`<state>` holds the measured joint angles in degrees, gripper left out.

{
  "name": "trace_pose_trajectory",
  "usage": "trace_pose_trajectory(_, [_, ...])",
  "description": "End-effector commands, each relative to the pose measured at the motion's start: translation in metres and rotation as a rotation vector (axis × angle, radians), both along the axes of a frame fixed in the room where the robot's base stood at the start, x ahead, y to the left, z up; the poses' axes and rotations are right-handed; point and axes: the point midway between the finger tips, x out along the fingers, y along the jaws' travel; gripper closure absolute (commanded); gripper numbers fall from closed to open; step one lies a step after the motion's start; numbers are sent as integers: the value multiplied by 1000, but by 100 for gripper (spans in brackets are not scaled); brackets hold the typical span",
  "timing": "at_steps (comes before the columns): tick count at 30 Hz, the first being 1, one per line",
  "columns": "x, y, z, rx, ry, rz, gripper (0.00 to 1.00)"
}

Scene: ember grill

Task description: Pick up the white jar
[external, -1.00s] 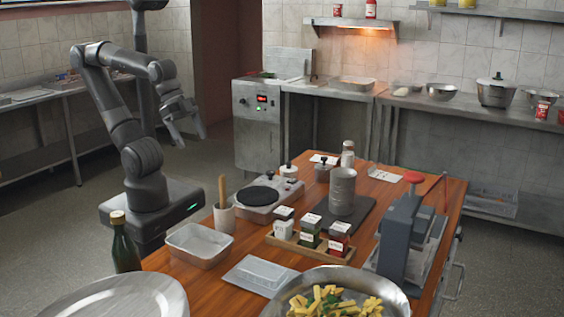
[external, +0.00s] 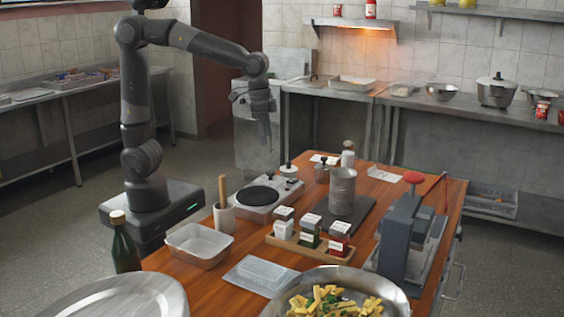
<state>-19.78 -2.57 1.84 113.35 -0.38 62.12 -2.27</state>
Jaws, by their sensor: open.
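The white jar (external: 283,226) stands upright in a wooden rack (external: 322,257) on the wooden table. My gripper (external: 265,135) is open and empty. It points down, high in the air near the far side of the table, above and behind the white jar in the picture.
A hot plate (external: 262,199), a crock with a wooden handle (external: 223,217) and a metal pan (external: 198,246) stand around the rack. A grey cylinder (external: 342,188) stands behind it, and a press (external: 402,240) with a red knob to the right. A green bottle (external: 123,248) stands at left.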

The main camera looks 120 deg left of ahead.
Motion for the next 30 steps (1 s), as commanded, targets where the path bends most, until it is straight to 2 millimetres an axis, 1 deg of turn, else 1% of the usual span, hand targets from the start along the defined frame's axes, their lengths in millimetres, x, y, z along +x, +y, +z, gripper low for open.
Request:
trace_pose_trajectory(1, [9,16,-8,-9,24,30,21])
trace_pose_trajectory(3, [18,35,-17,-20,52,63,21])
trace_pose_trajectory(6, [27,57,-29,-33,82,101,21])
trace_pose_trajectory(10, [33,75,-39,-44,107,131,21])
trace_pose_trajectory(14, [35,81,-48,-48,117,141,21])
trace_pose_trajectory(21, [35,82,-85,-49,118,142,21])
trace_pose_trajectory(24, [35,82,-95,-48,116,142,21])
trace_pose_trajectory(28, [36,83,-103,-48,116,142,21])
trace_pose_trajectory(30, [36,84,-112,-49,117,142,21])
